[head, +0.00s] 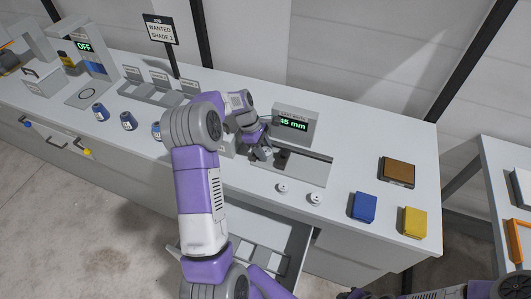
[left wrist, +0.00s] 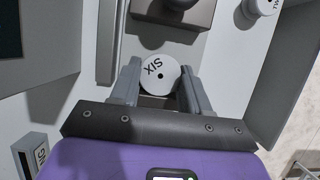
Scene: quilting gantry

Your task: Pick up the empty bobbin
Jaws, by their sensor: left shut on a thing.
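My left gripper (head: 262,152) is at the grey device with the green display on the bench. In the left wrist view the gripper (left wrist: 160,88) has its fingers on both sides of a white round piece (left wrist: 160,70), shut on it. The piece has a small dark centre hole and the word "SIX" on its face. No thread shows on that face; its sides are mostly hidden, so I cannot tell for sure that it is the empty bobbin. My right gripper is out of view.
Two white round pieces, one left (head: 282,187) and one right (head: 315,198), stand on the bench near its front edge. The display device (head: 296,122) is close to the gripper. Blue (head: 363,207), yellow (head: 414,222) and brown (head: 397,170) blocks lie at right. Blue-dark jars (head: 100,112) stand at left.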

